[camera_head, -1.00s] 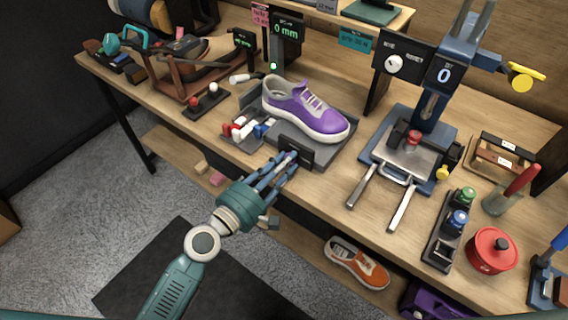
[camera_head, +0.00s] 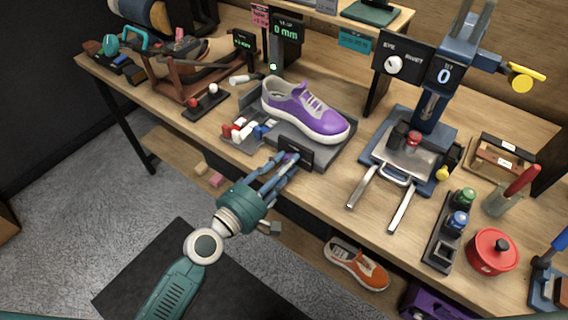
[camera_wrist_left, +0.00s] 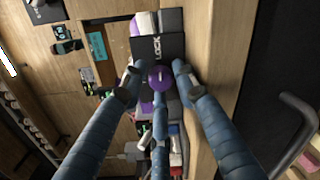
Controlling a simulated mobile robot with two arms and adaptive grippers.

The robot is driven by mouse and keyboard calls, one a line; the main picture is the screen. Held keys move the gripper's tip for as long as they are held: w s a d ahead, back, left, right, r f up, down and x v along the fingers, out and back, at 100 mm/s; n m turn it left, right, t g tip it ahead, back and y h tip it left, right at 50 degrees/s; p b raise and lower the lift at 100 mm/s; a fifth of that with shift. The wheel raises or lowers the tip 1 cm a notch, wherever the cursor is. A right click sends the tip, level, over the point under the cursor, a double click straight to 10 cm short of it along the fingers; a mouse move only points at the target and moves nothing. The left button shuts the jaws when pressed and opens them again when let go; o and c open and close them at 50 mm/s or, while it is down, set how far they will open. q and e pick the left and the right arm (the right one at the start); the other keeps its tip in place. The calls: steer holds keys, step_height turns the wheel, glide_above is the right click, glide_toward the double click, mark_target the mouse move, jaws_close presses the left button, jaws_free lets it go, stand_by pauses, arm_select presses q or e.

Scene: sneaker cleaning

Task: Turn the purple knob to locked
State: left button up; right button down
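The purple knob (camera_wrist_left: 160,77) sits at the edge of a black block marked "LOCK" (camera_wrist_left: 158,47) in the left wrist view. In the head view a bit of the knob (camera_head: 289,157) shows on the front of the grey fixture (camera_head: 313,150), partly hidden by my fingers. My left gripper (camera_head: 285,163) is open at the knob. In the left wrist view its fingers (camera_wrist_left: 158,80) stand on both sides and below the knob, with gaps at the sides. I cannot tell whether the lower finger touches it. My right gripper is not in view.
A purple sneaker (camera_head: 311,110) rests on the fixture. Red, white and blue pieces (camera_head: 246,130) lie left of it. A press (camera_head: 436,130) with two metal handles stands right. An orange shoe (camera_head: 357,263) sits on the lower shelf.

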arm_select(q)
steer(key=shift+s+a+f, duration=0.1)
steer(key=shift+s+a, duration=0.25)
steer(key=shift+s, duration=0.05)
steer(key=v, duration=1.1)
steer(key=shift+d, duration=0.1)
steer(key=w+a+f+m+g+y, duration=0.1)
steer(key=a+f+m+y, duration=0.2)
steer(key=f, duration=0.7)
steer(key=w+a+f+m+g+y, duration=0.1)
steer(key=w+a+f+m+y, duration=0.3)
steer(key=f, duration=0.6)
steer(key=s+a+f+m+g, duration=0.15)
steer(key=s+a+f, duration=0.25)
steer(key=f, duration=0.4)
steer(key=s+a+f+m+g, duration=0.1)
steer(key=s+a+f+m, duration=0.1)
steer(key=s+a+f, duration=0.45)
steer(key=s+f+m+g+y, duration=0.3)
steer(key=s+f+m+g, duration=0.1)
steer(key=s+f, duration=0.95)
steer(key=s+f+m+g, duration=0.1)
steer(key=s+f, duration=0.3)
steer(key=s, duration=0.4)
steer(key=s+d+f+m+g, duration=0.1)
steer(key=s+f+m+g, duration=0.1)
steer(key=s, duration=0.6)
steer(key=shift+s+f+g+y, duration=0.15)
steer(key=shift+f+g+y, duration=0.25)
steer(key=shift+f+g, duration=0.4)
